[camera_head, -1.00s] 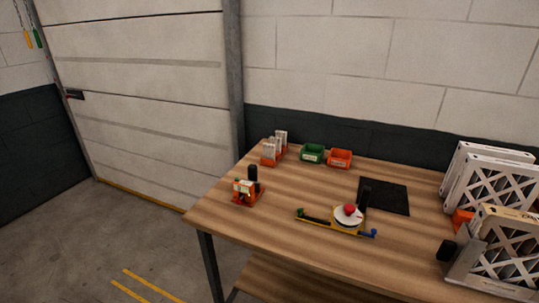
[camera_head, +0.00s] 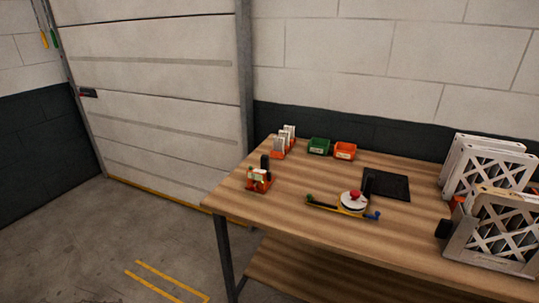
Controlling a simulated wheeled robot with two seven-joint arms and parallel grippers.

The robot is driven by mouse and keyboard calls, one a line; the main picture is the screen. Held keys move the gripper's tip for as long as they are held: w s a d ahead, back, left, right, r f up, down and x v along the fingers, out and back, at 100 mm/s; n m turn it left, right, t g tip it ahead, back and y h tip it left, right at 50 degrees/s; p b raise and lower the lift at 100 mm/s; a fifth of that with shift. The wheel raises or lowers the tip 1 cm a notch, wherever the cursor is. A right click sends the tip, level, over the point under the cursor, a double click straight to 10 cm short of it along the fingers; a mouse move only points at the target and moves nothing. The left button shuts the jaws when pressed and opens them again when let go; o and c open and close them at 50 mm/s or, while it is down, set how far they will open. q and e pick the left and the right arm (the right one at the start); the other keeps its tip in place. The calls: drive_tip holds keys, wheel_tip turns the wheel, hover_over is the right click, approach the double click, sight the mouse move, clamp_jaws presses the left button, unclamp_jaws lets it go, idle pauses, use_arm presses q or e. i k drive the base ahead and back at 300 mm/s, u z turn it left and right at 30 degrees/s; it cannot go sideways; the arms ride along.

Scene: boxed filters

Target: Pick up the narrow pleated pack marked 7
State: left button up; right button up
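Several white-framed pleated packs with dark crossed lattice faces stand at the right end of the wooden table (camera_head: 300,205). One pack (camera_head: 502,228) stands in front in a grey holder (camera_head: 462,248). Others, such as the pack behind it (camera_head: 490,172), stand upright in an orange rack that is mostly hidden. I cannot read a number 7 on any pack, and I cannot tell which one is the narrow one. Neither of my grippers shows in the head view.
An orange rack with white upright pieces (camera_head: 284,140), a green bin (camera_head: 319,146) and an orange bin (camera_head: 345,150) stand at the back. A small orange fixture (camera_head: 259,180), a round device with a red knob (camera_head: 354,201) and a black mat (camera_head: 386,185) lie nearer.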

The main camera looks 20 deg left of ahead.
sight(278, 143)
drive_tip(key=k, duration=1)
drive_tip(key=u, duration=0.55)
drive_tip(key=i, duration=0.75)
drive_tip(key=u, duration=0.4)
drive_tip(key=i, duration=0.85)
drive_tip(key=z, duration=0.9)
drive_tip(key=i, duration=0.65)
drive_tip(key=z, duration=0.65)
